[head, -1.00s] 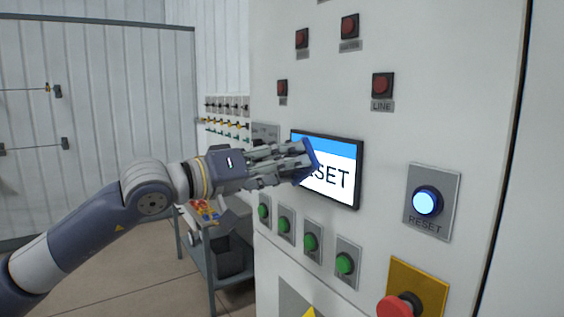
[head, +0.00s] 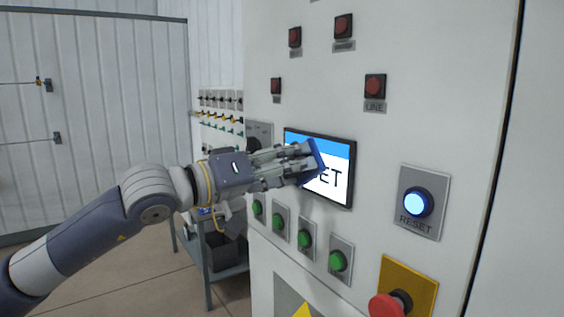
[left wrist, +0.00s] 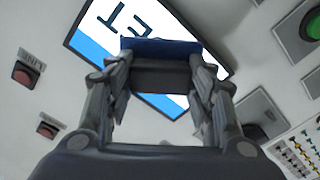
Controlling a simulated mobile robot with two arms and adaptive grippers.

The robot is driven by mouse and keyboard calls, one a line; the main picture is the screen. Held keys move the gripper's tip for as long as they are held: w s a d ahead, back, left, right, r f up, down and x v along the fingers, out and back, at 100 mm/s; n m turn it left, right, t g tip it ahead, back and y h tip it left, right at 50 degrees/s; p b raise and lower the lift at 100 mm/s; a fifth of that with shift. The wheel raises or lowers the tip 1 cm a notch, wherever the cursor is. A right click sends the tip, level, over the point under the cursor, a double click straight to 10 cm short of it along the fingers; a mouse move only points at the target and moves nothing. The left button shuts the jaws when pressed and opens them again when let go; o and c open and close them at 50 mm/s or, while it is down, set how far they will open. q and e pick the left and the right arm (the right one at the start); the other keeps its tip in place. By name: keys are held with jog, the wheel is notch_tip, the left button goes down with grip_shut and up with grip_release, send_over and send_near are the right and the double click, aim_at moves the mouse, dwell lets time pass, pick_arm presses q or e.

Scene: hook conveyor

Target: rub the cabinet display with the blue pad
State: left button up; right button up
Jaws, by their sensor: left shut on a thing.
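The cabinet display (head: 337,184) is a black-framed screen with a blue band on top and black letters on white. My left gripper (head: 312,163) is shut on the blue pad (head: 318,158), which is in front of the display and hides the left part of its lettering. In the left wrist view the blue pad (left wrist: 160,48) lies between the fingertips of my left gripper (left wrist: 160,70), with the display (left wrist: 100,22) behind it. I cannot tell whether the pad touches the screen. My right gripper is not in view.
The cabinet front carries a lit RESET button (head: 418,202), a red emergency button (head: 388,304), a row of green buttons (head: 306,239) below the display and red buttons (head: 375,87) above. A cart (head: 222,262) stands behind my left arm.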

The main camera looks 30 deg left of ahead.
pick_arm(q)
jog(key=shift+s+d+r, duration=0.1)
jog(key=shift+s+d, duration=0.15)
jog(key=shift+d, duration=0.45)
jog(key=shift+w+a, duration=0.3)
jog(key=shift+a, duration=0.35)
jog(key=shift+w+a+b, duration=0.15)
jog(key=shift+w+a, duration=0.1)
jog(key=shift+a, duration=0.4)
jog(key=shift+w+a+b, duration=0.15)
jog(key=shift+w+a, duration=0.1)
jog(key=shift+a, duration=0.35)
jog(key=b+v, duration=0.5)
jog(key=b, duration=0.4)
jog(key=shift+s+a, duration=0.1)
jog(key=shift+s, duration=0.25)
